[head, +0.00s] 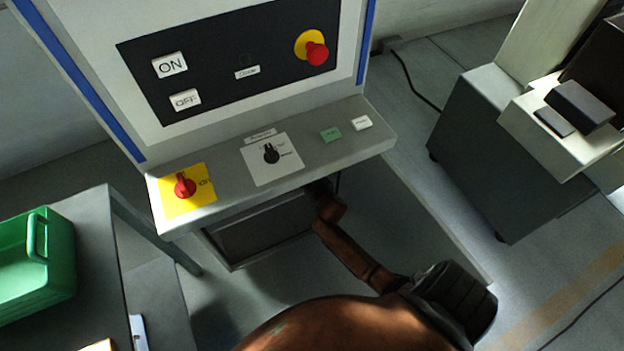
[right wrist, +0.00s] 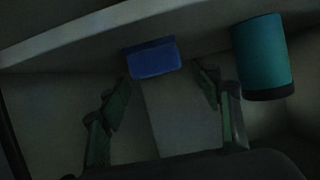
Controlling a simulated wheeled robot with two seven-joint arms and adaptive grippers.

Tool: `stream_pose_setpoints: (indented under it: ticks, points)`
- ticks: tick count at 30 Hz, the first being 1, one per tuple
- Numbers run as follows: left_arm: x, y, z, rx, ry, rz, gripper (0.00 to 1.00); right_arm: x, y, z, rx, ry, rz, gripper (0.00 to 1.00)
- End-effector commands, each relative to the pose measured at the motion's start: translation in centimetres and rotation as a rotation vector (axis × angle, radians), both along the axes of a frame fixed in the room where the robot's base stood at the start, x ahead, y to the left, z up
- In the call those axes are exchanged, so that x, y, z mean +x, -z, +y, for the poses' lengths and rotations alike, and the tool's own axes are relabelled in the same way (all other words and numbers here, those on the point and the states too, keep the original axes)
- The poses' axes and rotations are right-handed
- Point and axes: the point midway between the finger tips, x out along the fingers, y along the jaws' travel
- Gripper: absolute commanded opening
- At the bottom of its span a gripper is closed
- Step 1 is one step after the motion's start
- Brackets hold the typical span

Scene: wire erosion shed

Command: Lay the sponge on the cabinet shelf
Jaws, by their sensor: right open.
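A blue block that looks like the sponge (right wrist: 153,58) shows in the right wrist view, near a pale ledge (right wrist: 75,35) that may be the cabinet shelf. My right gripper (right wrist: 163,82) is open around empty space, its two fingers apart and pointing at the block. The block is beyond the fingertips and not clasped; whether it touches the ledge is too dark to tell. In the head view my right arm reaches under the control console (head: 270,165), and the console hides the gripper and the sponge. My left gripper is not in view.
A teal cylinder (right wrist: 262,55) stands close to the right of the blue block. In the head view, a green crate (head: 35,265) sits on a grey table (head: 92,240) at left. A grey cabinet (head: 490,140) stands at right, with floor between it and the console.

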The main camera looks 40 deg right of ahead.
Motion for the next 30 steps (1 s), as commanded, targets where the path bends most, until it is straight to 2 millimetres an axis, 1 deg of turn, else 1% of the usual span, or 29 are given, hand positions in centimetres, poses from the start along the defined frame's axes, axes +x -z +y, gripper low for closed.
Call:
stream_pose_setpoints:
  ticks: [1, 9, 13, 18, 25, 26, 28, 29, 30]
  points:
    - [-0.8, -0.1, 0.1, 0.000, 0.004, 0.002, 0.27, -0.9, -0.7, 0.2, 0.001, 0.000, -0.001, 0.59]
    - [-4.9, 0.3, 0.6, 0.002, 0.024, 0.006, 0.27, -4.8, -2.4, 1.1, 0.000, 0.001, -0.001, 0.59]
    - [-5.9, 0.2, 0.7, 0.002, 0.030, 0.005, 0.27, -6.5, -2.9, 1.6, 0.001, 0.000, 0.000, 0.59]
    - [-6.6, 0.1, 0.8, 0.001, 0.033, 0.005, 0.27, -7.4, -3.3, 1.8, 0.000, 0.001, 0.000, 0.59]
    - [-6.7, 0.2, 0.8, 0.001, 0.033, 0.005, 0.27, -7.6, -3.2, 1.8, -0.001, 0.001, 0.001, 0.59]
    - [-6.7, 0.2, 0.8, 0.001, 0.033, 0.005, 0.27, -7.6, -3.0, 1.8, -0.001, 0.001, 0.003, 0.59]
    - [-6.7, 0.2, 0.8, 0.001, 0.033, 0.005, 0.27, -8.0, -1.9, 1.9, 0.000, -0.002, 0.023, 0.59]
    - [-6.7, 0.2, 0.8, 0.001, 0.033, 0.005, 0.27, -8.4, -1.0, 1.9, -0.002, -0.006, 0.038, 0.59]
    - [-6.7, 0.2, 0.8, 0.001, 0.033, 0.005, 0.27, -9.0, 0.6, 2.0, -0.002, -0.012, 0.066, 0.59]
